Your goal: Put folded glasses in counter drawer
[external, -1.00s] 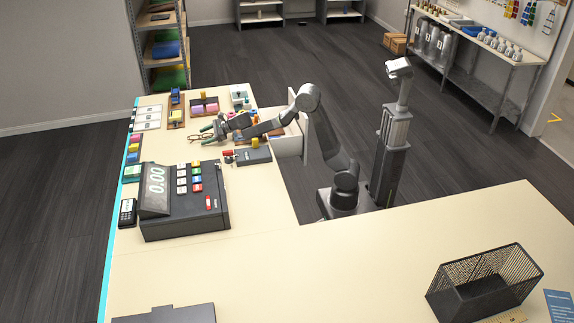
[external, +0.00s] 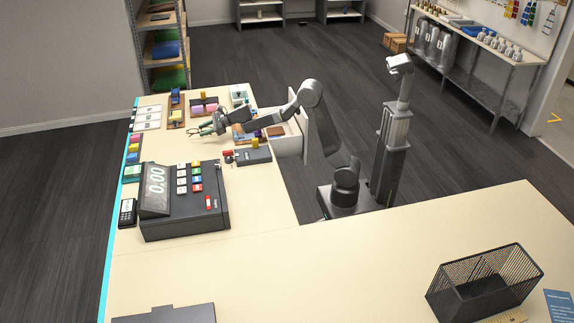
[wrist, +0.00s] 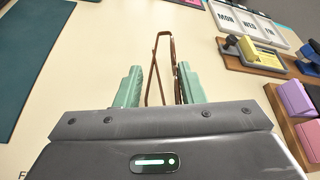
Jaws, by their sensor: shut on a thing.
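The folded glasses (wrist: 160,62), with thin brown frames, stand up between the green fingers of my gripper (wrist: 160,85) in the wrist view. The fingers are shut on them. In the external view my gripper (external: 209,127) is low over the far part of the counter, left of the drawer, and the glasses are too small there to make out well. The counter drawer (external: 288,147) is pulled open on the counter's right side. It is white and holds brown and blue items; my arm passes over it and hides part of its inside.
A cash register (external: 185,203) and a dark box with a yellow item (external: 253,155) stand nearer on the counter (external: 260,215). Pink and yellow items on wooden trays (external: 203,108) lie beyond my gripper. A dark mat (wrist: 30,50) is left in the wrist view.

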